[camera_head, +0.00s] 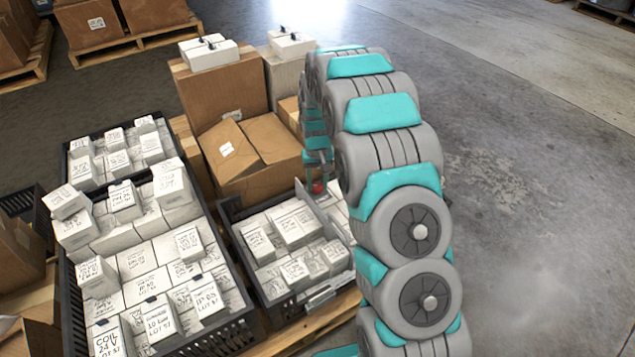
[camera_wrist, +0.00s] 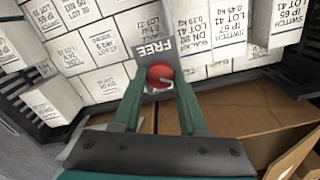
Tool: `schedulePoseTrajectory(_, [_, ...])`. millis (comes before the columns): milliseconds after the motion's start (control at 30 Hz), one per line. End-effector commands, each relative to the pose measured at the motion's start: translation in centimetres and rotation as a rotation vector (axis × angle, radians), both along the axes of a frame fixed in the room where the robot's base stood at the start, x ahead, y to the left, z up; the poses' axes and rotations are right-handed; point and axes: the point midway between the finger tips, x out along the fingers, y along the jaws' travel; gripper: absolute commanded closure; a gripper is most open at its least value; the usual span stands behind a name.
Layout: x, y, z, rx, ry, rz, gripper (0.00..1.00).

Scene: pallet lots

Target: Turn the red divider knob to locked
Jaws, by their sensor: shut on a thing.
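The red divider knob (camera_wrist: 160,75) is round, with a pale mark on its face, and sits at the end of a grey divider strip (camera_wrist: 152,47). The word FREE shows upside down on the strip beside it. My gripper (camera_wrist: 161,85) has its two green fingers on either side of the knob and is shut on it. In the head view the red knob (camera_head: 317,187) is a small spot at the far edge of the smaller crate (camera_head: 238,246), below my gripper (camera_head: 319,172). My arm hides part of this crate's right side. No locked marking is readable.
White labelled boxes (camera_head: 292,224) fill the crate on both sides of the divider. Brown cartons (camera_head: 252,150) stand right behind it. A larger black crate (camera_head: 215,338) of white boxes is on the left. Open floor (camera_head: 540,200) lies to the right.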

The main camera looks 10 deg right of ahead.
Motion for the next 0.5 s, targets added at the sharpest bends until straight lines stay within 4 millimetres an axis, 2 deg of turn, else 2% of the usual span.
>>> schedulePoseTrajectory(500, [0.02,-0.04,0.13,0.000,-0.001,-0.418,1.00])
